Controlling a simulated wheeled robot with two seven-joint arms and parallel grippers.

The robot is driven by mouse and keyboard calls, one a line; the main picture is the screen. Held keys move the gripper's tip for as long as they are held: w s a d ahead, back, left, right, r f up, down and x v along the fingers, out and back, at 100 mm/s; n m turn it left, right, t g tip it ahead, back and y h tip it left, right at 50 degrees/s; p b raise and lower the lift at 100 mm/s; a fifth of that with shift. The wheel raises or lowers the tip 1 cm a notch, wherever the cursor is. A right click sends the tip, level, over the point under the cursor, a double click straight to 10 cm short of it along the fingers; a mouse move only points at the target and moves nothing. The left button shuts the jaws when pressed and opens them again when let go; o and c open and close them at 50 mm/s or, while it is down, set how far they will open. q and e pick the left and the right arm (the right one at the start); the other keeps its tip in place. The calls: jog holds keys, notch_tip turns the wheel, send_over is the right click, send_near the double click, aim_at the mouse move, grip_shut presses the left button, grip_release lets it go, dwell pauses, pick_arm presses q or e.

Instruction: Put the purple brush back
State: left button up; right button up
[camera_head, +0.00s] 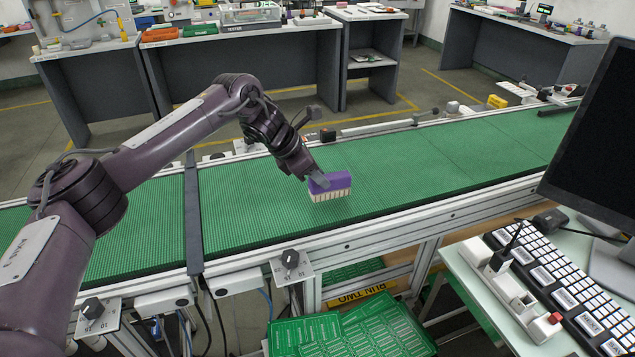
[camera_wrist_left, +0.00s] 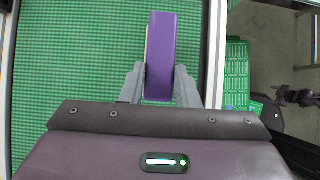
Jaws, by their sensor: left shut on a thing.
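The purple brush (camera_head: 329,184) has a purple back and pale bristles pointing down. It is at the green conveyor belt (camera_head: 420,172), in the middle of the head view; I cannot tell whether the bristles touch the belt. My left gripper (camera_head: 319,182) is shut on the brush at its left end. In the left wrist view the purple back (camera_wrist_left: 160,60) sits between the two grey fingers (camera_wrist_left: 160,88) and extends away from them.
The belt around the brush is bare. A monitor (camera_head: 600,140) and a keyboard (camera_head: 570,275) stand on a side table at the right. Green trays (camera_head: 350,330) lie below the belt's front edge. Workbenches (camera_head: 240,50) stand behind the belt.

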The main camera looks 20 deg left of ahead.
pick_arm(q)
notch_tip(320, 180, down, 3)
jog(key=shift+r, duration=0.1)
jog(key=o, duration=1.1)
jog(key=b+v, duration=0.2)
jog(key=v, duration=1)
